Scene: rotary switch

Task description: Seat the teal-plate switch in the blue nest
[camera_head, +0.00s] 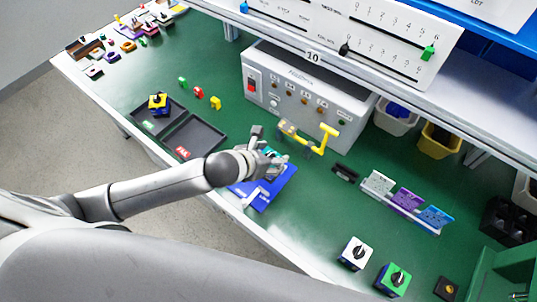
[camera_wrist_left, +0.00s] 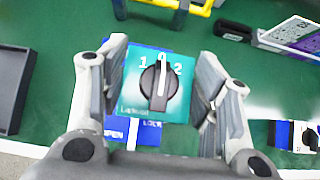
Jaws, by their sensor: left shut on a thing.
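My left gripper (camera_head: 271,157) is shut on the teal-plate switch (camera_wrist_left: 135,103), whose square teal face with "0", "1", "2" marks and black knob (camera_wrist_left: 158,86) fills the middle of the left wrist view. The knob's white line points up at the 0. In the head view the switch is mostly hidden by the fingers. The blue nest (camera_head: 279,190) lies under and in front of the gripper, with a pale lever at its left. The wrist view shows part of it with "OPEN" and "LOCK" labels (camera_wrist_left: 151,133). Whether the switch touches the nest cannot be told.
A yellow frame (camera_head: 326,138) stands close behind the gripper, before the grey test box (camera_head: 300,95). Black trays (camera_head: 192,136) lie left, one holding a yellow-blue switch (camera_head: 159,103). White (camera_head: 355,254) and green (camera_head: 393,279) switches stand right near the front edge.

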